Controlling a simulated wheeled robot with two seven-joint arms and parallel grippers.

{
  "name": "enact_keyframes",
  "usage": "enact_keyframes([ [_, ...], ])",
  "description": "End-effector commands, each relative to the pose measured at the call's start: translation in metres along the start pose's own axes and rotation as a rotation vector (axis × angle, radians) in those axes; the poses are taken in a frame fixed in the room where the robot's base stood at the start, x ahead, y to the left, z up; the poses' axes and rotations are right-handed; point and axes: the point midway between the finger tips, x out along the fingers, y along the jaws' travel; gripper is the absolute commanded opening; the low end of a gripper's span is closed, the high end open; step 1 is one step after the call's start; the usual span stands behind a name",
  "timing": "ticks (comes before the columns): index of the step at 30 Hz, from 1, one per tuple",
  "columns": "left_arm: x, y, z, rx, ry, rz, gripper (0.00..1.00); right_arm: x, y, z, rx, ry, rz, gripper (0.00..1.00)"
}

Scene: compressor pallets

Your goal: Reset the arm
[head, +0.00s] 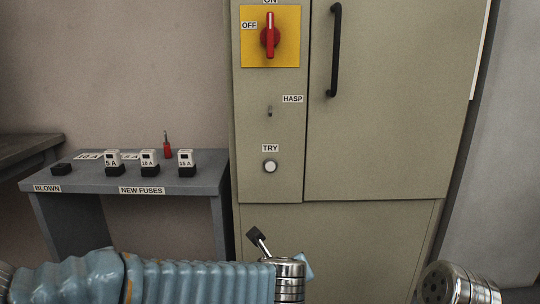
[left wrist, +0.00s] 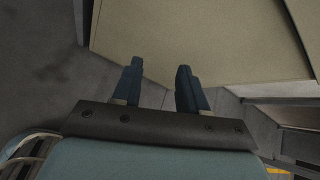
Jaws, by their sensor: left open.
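My left arm (head: 190,281) crosses the bottom of the head view from the left, in a blue ribbed sleeve ending in a metal wrist. In the left wrist view my left gripper (left wrist: 159,66) has its two dark blue fingers apart, with nothing between them. A metal part of my right arm (head: 455,284) shows at the bottom right of the head view; its gripper is out of the picture.
A beige cabinet (head: 390,110) stands ahead, with a red rotary handle (head: 270,36) upright at ON, a hasp (head: 269,111), a TRY button (head: 270,166) and a black door handle (head: 333,50). A grey table (head: 185,180) at left holds fuses (head: 149,163) and a red padlock-like item (head: 166,148).

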Motion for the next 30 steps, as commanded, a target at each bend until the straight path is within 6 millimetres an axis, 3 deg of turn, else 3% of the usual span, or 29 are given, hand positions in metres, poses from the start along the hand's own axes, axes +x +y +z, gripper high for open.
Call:
enact_keyframes([
  [1,0.028,0.028,-0.027,-0.116,0.105,0.064,0.43,-0.001,-0.001,0.000,0.000,0.000,0.000,0.38],
  [3,0.058,0.065,-0.068,-0.326,0.248,0.156,0.43,-0.002,-0.001,0.000,-0.001,-0.001,-0.001,0.38],
  [6,0.088,0.121,-0.131,-0.711,0.428,0.329,0.43,-0.003,-0.002,0.000,-0.001,-0.001,-0.001,0.38],
  [8,0.100,0.156,-0.170,-1.005,0.509,0.461,0.43,-0.003,-0.002,0.001,-0.002,-0.002,-0.002,0.38],
  [11,0.111,0.214,-0.231,-1.594,0.546,0.729,0.43,-0.005,-0.003,0.001,-0.002,-0.002,-0.002,0.38],
  [12,0.113,0.235,-0.251,-1.838,0.513,0.836,0.43,-0.005,-0.004,0.001,-0.002,-0.003,-0.003,0.38],
  [15,0.113,0.282,-0.287,-2.349,0.330,1.055,0.43,-0.006,-0.005,0.001,-0.003,-0.003,-0.003,0.38],
  [18,0.109,0.314,-0.307,-2.654,0.125,1.172,0.43,-0.007,-0.005,0.001,-0.003,-0.004,-0.004,0.38],
  [21,0.106,0.331,-0.316,-2.791,-0.001,1.218,0.43,-0.007,-0.005,0.001,-0.003,-0.004,-0.004,0.38],
  [30,0.106,0.333,-0.317,-2.810,-0.021,1.224,0.43,-0.007,-0.005,0.001,-0.003,-0.004,-0.004,0.38],
])
